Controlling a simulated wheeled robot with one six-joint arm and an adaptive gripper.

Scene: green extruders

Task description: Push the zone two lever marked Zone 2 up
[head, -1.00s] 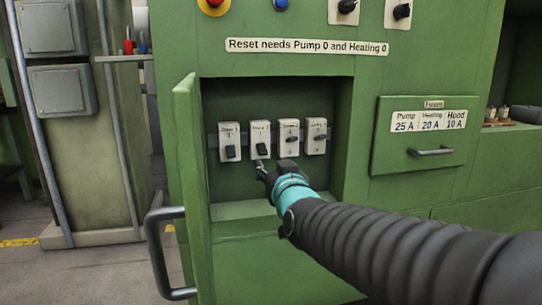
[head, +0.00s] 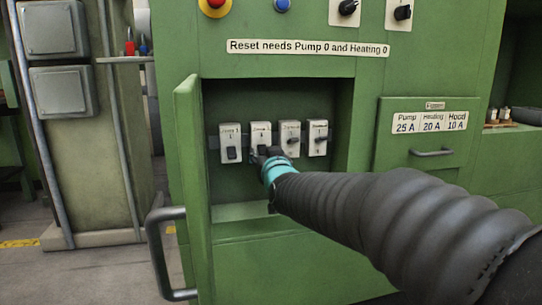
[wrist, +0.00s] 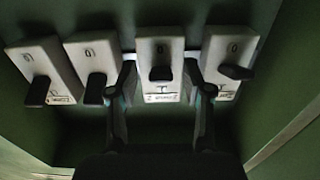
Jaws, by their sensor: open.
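The Zone 2 switch (head: 261,130) is the second white plate from the left in the recess. Its small label is barely readable. Its dark lever (head: 262,149) sits low on the plate, partly hidden by my gripper (head: 268,156). My gripper (wrist: 160,88) is open, one finger on each side of this plate. I cannot tell whether it touches the lever.
A similar switch (head: 230,143) is on the left, and two more (head: 290,138) (head: 317,138) are on the right, close beside it. The open green door (head: 187,190) and the recess walls bound the space. The recess below the switches is clear.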

